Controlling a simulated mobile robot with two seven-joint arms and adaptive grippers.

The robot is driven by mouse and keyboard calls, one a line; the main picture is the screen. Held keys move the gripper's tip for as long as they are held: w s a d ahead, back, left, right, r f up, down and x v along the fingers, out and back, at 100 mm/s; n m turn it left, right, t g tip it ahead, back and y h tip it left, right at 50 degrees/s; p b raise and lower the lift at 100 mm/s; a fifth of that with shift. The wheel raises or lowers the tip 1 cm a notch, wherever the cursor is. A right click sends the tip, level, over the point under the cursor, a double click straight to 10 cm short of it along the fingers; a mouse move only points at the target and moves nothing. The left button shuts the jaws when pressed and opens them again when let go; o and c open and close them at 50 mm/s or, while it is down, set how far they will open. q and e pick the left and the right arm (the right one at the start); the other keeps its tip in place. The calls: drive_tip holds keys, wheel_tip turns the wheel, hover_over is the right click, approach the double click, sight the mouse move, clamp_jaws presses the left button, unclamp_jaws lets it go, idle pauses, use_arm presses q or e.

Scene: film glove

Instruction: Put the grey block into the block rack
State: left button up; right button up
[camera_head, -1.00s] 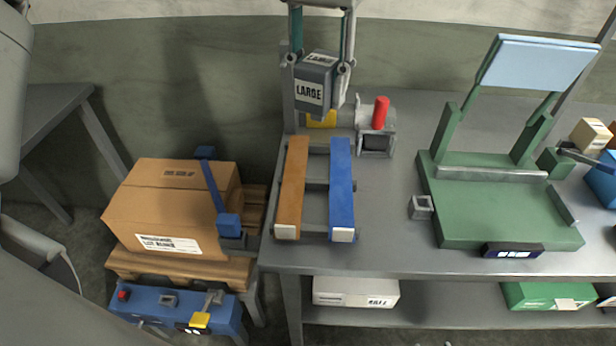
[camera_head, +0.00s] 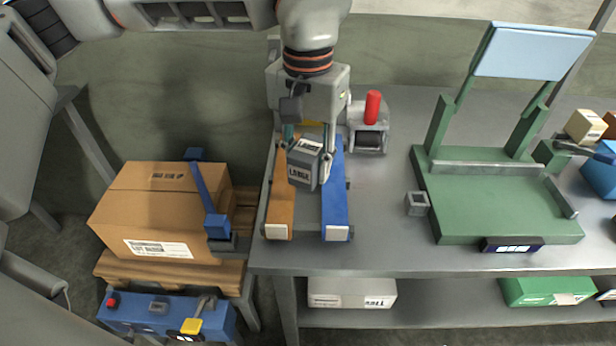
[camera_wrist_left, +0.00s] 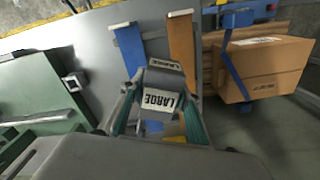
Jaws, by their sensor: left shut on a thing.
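The grey block (camera_head: 302,173), with white "LARGE" labels, is held in my left gripper (camera_head: 308,158), one finger on each side. It also shows between the fingers in the left wrist view (camera_wrist_left: 162,80). The rack I take for the block rack has an orange rail (camera_head: 280,210) and a blue rail (camera_head: 335,205); these also show in the wrist view (camera_wrist_left: 183,50). In the head view the block overlaps the gap between the rails toward the far part. I cannot tell whether it touches the rack. My right gripper is out of view.
A grey fixture with a red handle (camera_head: 373,107) stands right of the rack. A green stand (camera_head: 490,205) with a pale blue panel is further right. A cardboard box (camera_head: 150,210) on a pallet is at left.

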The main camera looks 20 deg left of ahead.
sight(308, 183)
use_arm(q)
drive_tip(key=shift+f, duration=1.95)
drive_tip(key=shift+f, duration=0.5)
drive_tip(key=shift+f, duration=0.1)
drive_tip(key=o, duration=1.2)
